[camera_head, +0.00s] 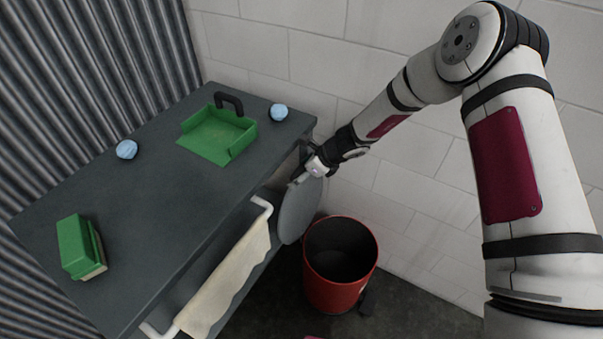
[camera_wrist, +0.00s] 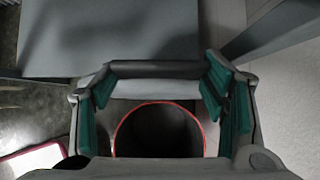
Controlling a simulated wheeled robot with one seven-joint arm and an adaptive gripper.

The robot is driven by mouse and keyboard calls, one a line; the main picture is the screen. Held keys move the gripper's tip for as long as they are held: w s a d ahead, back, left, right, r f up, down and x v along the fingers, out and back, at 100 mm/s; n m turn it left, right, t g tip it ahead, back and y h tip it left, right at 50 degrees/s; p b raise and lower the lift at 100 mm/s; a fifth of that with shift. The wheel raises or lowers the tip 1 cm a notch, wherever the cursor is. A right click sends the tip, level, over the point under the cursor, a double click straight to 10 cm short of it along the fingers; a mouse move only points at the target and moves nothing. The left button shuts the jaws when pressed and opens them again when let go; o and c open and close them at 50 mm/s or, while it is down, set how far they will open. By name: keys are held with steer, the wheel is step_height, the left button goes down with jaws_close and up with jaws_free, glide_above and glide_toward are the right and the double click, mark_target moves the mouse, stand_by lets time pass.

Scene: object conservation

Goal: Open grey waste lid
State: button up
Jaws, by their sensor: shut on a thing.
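The grey lid (camera_head: 300,212) stands nearly upright between the dark table and the red bin, swung up off the bin's mouth. The red waste bin (camera_head: 325,285) is on the floor and its dark inside shows; its red rim also shows in the wrist view (camera_wrist: 158,103). My gripper (camera_head: 299,179) is at the upper part of the lid, shut on it. In the wrist view its teal finger pads stand apart, with a grey bar between them. The exact contact is partly hidden.
The dark table (camera_head: 140,210) is close left of my gripper. It holds a green dustpan (camera_head: 215,135), a green brush (camera_head: 75,245) and two blue crumpled balls (camera_head: 127,149). A cloth (camera_head: 225,285) hangs on a side rail. A tiled wall (camera_head: 410,190) stands behind.

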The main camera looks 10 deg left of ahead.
steer(key=shift+a+r, duration=0.15)
steer(key=o, duration=1.6)
steer(key=shift+o, duration=0.5)
steer(key=v, duration=1.2)
